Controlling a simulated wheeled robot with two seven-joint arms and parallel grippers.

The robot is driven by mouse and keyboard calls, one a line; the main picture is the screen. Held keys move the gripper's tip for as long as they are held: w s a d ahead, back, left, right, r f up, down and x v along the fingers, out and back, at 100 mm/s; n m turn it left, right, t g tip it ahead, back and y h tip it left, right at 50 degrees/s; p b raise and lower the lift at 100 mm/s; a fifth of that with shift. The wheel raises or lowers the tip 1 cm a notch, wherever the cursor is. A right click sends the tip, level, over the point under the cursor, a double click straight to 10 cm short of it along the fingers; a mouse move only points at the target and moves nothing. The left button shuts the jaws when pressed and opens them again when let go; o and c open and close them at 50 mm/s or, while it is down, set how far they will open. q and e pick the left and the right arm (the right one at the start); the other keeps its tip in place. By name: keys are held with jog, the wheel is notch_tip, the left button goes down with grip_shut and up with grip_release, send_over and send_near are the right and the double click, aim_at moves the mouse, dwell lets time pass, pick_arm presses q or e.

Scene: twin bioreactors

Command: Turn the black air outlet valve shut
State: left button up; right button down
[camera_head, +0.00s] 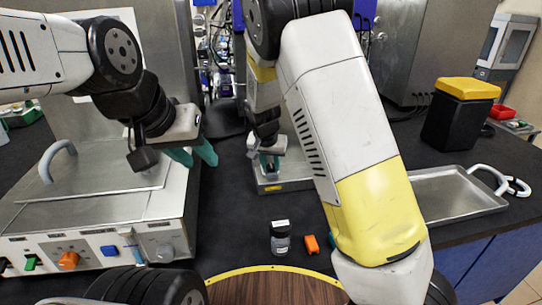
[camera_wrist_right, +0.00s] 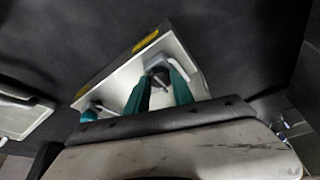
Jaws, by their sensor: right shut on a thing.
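My right gripper (camera_head: 266,163) points down over a small metal box (camera_head: 285,184) in the middle of the bench. The right wrist view shows its teal fingers (camera_wrist_right: 158,90) on either side of a small dark part (camera_wrist_right: 158,73) on the metal plate (camera_wrist_right: 118,80). This part looks like the black air outlet valve; its handle angle is mostly hidden by the fingers. My left gripper (camera_head: 196,155) hangs over the right edge of the steel machine at the left, its teal fingers apart and nothing seen between them.
The steel machine (camera_head: 100,210) at left has coloured knobs along its front. A metal tray (camera_head: 445,192) and a black bin with yellow lid (camera_head: 462,110) are at right.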

jog(key=c, duration=1.1)
grip_release()
jog(key=v, duration=0.7)
jog(key=shift+r, duration=0.35)
jog(key=shift+s, duration=0.15)
jog(key=s+d+r+n+y, duration=0.1)
jog(key=s+d+r, duration=0.3)
jog(key=s, duration=0.4)
jog(key=s+d+r+n+t+y, duration=0.1)
jog(key=s+d+r, duration=0.4)
jog(key=s, duration=0.4)
jog(key=s+d+r+n+y, duration=0.1)
jog(key=s+d+r, duration=0.3)
jog(key=s+d, duration=0.2)
jog(key=shift+s+d+r+t, duration=0.3)
jog(key=shift+s+r+t, duration=0.1)
jog(key=shift+s, duration=0.8)
